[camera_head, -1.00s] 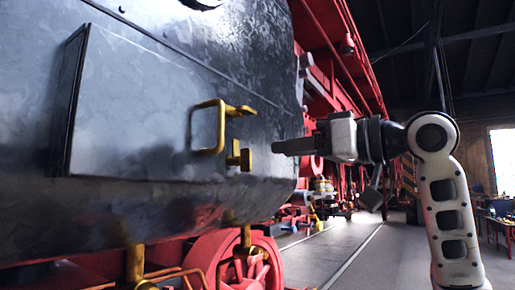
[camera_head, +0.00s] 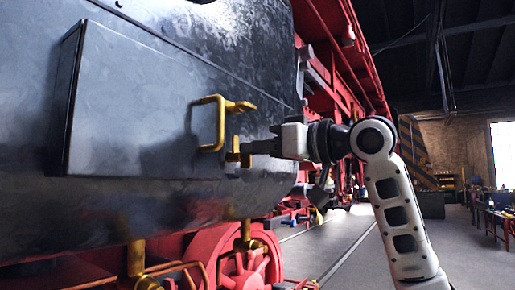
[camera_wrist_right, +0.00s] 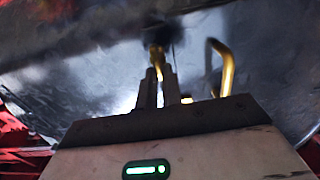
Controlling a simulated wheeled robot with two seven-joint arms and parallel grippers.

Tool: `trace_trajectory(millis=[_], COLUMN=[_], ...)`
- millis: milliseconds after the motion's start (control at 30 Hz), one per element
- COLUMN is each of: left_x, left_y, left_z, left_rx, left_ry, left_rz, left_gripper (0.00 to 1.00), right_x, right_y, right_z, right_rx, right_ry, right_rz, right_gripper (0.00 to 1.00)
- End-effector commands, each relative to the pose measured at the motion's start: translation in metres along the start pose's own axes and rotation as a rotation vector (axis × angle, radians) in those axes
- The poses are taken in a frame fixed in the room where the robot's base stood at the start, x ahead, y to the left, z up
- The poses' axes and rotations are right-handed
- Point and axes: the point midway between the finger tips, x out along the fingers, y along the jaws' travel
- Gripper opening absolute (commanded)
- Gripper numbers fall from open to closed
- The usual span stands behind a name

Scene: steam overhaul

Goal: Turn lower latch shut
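The lower latch (camera_head: 236,152) is a small brass piece on the dark box door (camera_head: 135,110), below the handle. My right gripper (camera_head: 250,148) reaches it from the right, its fingertips at the latch. In the right wrist view, the two fingers (camera_wrist_right: 159,80) stand a narrow gap apart, with the brass latch (camera_wrist_right: 157,58) at and partly between their tips. I cannot tell whether they grip it. The upper latch (camera_head: 240,107) is brass and points right from the top of the brass handle (camera_head: 219,125). My left gripper is out of view.
The brass handle also shows in the right wrist view (camera_wrist_right: 226,68), right of the fingers. The red locomotive frame (camera_head: 335,80) runs back behind my right arm. A red wheel (camera_head: 235,258) and brass pipes lie below.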

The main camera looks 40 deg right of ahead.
Motion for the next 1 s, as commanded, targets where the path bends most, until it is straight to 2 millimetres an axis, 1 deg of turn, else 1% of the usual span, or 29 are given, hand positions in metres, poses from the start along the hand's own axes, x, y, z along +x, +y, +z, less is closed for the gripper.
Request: trace_trajectory(millis=[267,467,667,767,1000], left_x=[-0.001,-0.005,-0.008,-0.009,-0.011], left_y=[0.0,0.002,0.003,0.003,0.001], left_z=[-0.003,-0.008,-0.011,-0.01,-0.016], left_rx=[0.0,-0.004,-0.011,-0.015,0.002], left_ry=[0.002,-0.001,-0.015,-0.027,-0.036], left_rz=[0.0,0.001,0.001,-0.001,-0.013], left_gripper=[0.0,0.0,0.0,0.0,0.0], right_x=[0.0,0.0,0.0,0.0,0.0], right_y=[0.0,-0.002,-0.004,-0.005,-0.007], right_z=[0.0,-0.001,-0.002,-0.001,0.001], right_rx=[-0.023,-0.114,-0.272,-0.366,-0.595], right_ry=[-0.001,-0.002,-0.003,-0.004,-0.004], right_rz=[-0.001,-0.001,-0.001,0.0,-0.001], right_gripper=[0.0,0.0,0.0,0.0,0.0])
